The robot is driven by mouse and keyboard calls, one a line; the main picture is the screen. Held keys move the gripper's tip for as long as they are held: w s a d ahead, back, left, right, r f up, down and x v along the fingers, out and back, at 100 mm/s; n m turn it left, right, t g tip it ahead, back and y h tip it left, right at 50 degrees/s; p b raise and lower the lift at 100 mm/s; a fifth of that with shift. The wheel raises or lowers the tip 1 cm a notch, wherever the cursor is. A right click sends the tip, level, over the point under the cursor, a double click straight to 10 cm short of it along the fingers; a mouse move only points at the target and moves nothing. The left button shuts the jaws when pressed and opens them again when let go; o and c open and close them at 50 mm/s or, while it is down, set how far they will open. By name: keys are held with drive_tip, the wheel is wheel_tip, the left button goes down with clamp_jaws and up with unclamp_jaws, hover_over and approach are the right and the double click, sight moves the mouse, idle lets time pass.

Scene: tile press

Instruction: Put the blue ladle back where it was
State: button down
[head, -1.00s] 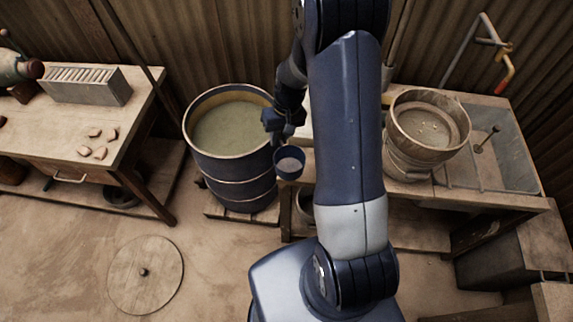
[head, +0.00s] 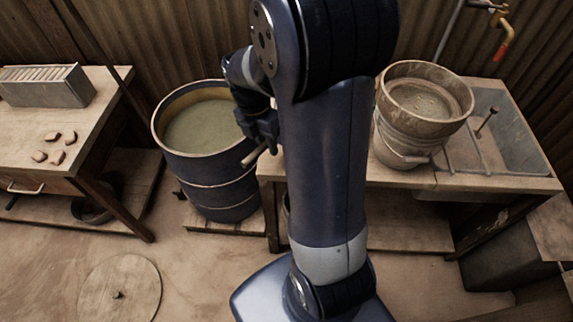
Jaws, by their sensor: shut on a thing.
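My gripper (head: 264,134) is in the head view beside the right rim of the blue barrel, partly behind my arm. It is shut on the blue ladle, of which only a short, pale rod-like handle end (head: 253,157) shows, pointing down and left. The ladle's cup is out of sight, apparently behind my arm. The ladle is held in the air, outside the barrel. The blue barrel (head: 222,205) is open and full of murky greenish liquid.
A bench (head: 400,174) right of the barrel carries a bucket with a sieve (head: 425,95) and a sink (head: 500,130). A table (head: 75,110) with a slotted metal box (head: 45,84) stands left. A round lid (head: 120,288) lies on the floor.

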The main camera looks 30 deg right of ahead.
drive_tip(key=shift+s+d+f+n+b, duration=0.25)
drive_tip(key=shift+s+n+b, duration=0.1)
drive_tip(key=shift+n, duration=0.55)
drive_tip(key=shift+s+f, duration=0.1)
drive_tip(key=shift+f, duration=0.15)
wheel_tip(320, 180, down, 9)
drive_tip(key=shift+f+b, duration=0.1)
drive_tip(key=shift+b, duration=0.45)
drive_tip(key=shift+f, duration=0.1)
drive_tip(key=c, duration=1.3)
unclamp_jaws()
drive_tip(key=r, duration=0.4)
drive_tip(key=w+a+r+p, duration=0.1)
drive_tip(key=r, duration=0.7)
drive_tip(key=shift+w+a, duration=0.2)
drive_tip(key=shift+w, duration=0.2)
